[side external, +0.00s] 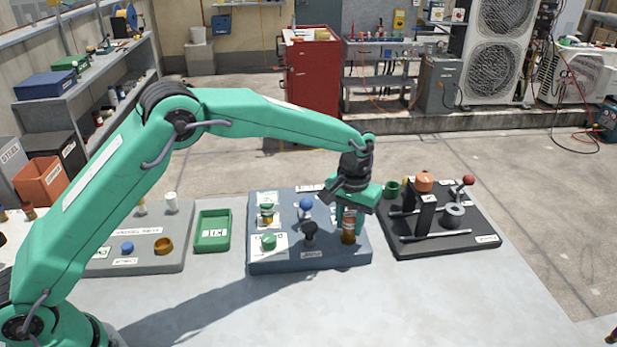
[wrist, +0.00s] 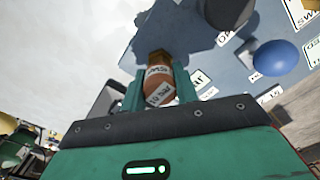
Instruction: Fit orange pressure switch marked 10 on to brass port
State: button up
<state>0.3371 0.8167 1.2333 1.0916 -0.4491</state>
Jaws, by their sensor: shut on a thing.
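My gripper (side external: 349,222) is over the right part of the blue-grey board and points down. Its fingers, in the wrist view (wrist: 158,86), are shut on an orange cylinder (wrist: 161,85) with white labels, which I take as the pressure switch; the print is too small to read surely. The orange switch also shows low between the fingers in the side view (side external: 348,236). A brass piece (wrist: 158,58) shows at its far end; I cannot tell whether it is part of the switch or the brass port. Whether the switch touches the board is unclear.
The blue-grey board (side external: 285,263) also carries a blue knob (side external: 306,205), a black knob (side external: 310,230) and green-topped fittings. A green tray (side external: 213,245) and a grey board (side external: 110,265) lie left. A black rack (side external: 430,247) stands close right. The front table is clear.

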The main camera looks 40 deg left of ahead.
jog(key=o, duration=1.1)
jog(key=shift+o, duration=0.2)
jog(key=shift+f, duration=0.1)
jog(key=shift+r, duration=3.9)
